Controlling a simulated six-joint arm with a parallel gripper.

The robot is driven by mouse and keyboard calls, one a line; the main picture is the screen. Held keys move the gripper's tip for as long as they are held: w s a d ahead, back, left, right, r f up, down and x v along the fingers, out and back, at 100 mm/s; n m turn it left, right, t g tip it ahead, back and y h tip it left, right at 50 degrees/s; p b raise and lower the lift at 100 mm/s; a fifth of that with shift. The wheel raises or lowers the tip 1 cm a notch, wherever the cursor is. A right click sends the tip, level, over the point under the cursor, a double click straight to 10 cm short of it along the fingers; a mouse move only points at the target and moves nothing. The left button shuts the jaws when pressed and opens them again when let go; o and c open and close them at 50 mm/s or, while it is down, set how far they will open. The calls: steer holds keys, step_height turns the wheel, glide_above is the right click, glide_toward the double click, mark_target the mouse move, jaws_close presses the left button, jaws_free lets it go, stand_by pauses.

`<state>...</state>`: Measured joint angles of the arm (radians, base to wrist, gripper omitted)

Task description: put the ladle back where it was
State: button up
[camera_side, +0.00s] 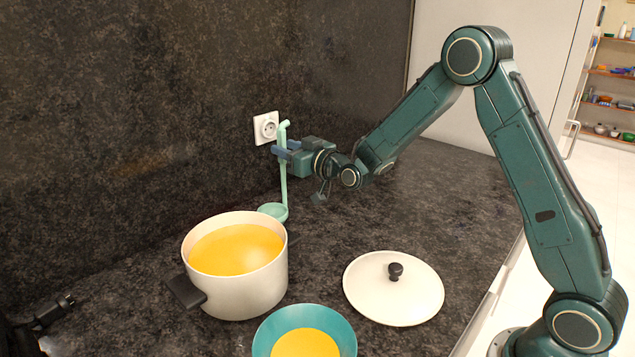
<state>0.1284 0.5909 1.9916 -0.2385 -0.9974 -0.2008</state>
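A mint-green ladle (284,180) hangs upright, handle up and bowl (273,211) down, behind and to the right of the pot. My gripper (281,153) is at the upper part of the handle, with its fingers closed around it. The bowl of the ladle appears just beyond the pot's rim; whether it touches the counter I cannot tell. A white pot (237,298) with dark handles holds orange soup (236,249).
A teal bowl (343,327) with orange soup stands in front. A white lid (393,302) with a black knob lies right of the pot. A wall socket (265,128) is behind the ladle. Counter (440,210) at right is clear.

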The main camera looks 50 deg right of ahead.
steer(key=shift+r, duration=0.2)
steer(key=s, duration=1.2)
stand_by(0.4)
stand_by(0.6)
steer(key=s+a+r+n+g+y, duration=0.4)
steer(key=s+a+n+g, duration=0.15)
steer(key=s+a, duration=0.35)
steer(key=s+d+m+g+h, duration=0.2)
steer(key=s+g, duration=0.1)
steer(key=s, duration=0.8)
steer(key=s+d+m+g+h, duration=0.2)
steer(key=s+d+m+g, duration=0.1)
steer(key=s, duration=0.9)
steer(key=shift+g, duration=0.45)
